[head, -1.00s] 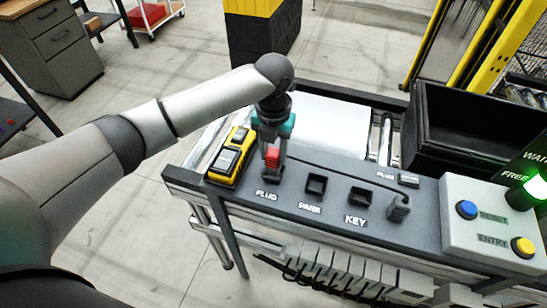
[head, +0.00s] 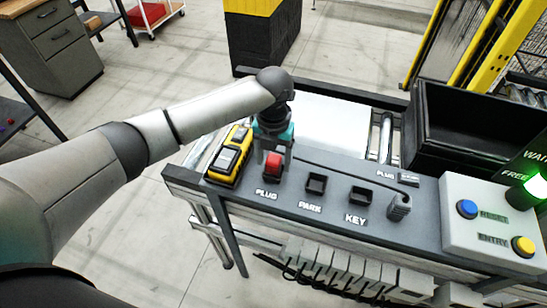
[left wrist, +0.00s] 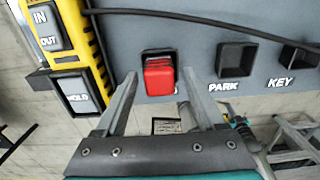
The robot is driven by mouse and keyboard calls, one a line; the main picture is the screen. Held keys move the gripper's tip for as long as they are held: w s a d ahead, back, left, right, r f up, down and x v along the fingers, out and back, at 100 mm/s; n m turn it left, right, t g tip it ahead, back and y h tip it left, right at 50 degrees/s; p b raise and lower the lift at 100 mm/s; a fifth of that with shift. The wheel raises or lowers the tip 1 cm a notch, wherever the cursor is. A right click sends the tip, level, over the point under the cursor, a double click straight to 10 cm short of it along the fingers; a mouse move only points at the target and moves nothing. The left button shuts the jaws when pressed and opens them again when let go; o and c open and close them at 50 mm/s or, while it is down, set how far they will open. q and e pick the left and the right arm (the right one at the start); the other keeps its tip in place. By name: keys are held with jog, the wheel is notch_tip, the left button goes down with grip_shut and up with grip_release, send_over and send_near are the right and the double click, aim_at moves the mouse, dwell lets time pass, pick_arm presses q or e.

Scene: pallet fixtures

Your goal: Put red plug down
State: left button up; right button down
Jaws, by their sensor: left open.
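The red plug (head: 273,167) sits upright in the fixture labelled PLUG on the dark grey panel (head: 330,213). It also shows in the left wrist view (left wrist: 159,77), seated in its dark square socket. My left gripper (head: 275,148) is just behind and above the plug in the head view. In the left wrist view its fingers (left wrist: 158,82) are spread, one on each side of the plug, with visible gaps. It holds nothing. My right gripper is not in view.
A yellow handheld unit (head: 230,155) lies left of the plug. Empty PARK (head: 316,184) and KEY (head: 360,196) sockets are to the right. A dark cable runs to a grey connector (head: 399,206). A button box (head: 490,220) and black bin (head: 470,130) stand further right.

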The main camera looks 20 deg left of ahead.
aim_at(274, 159)
pick_arm(q)
notch_tip(274, 159, up, 12)
jog(key=shift+r, duration=0.2)
dwell(0.4)
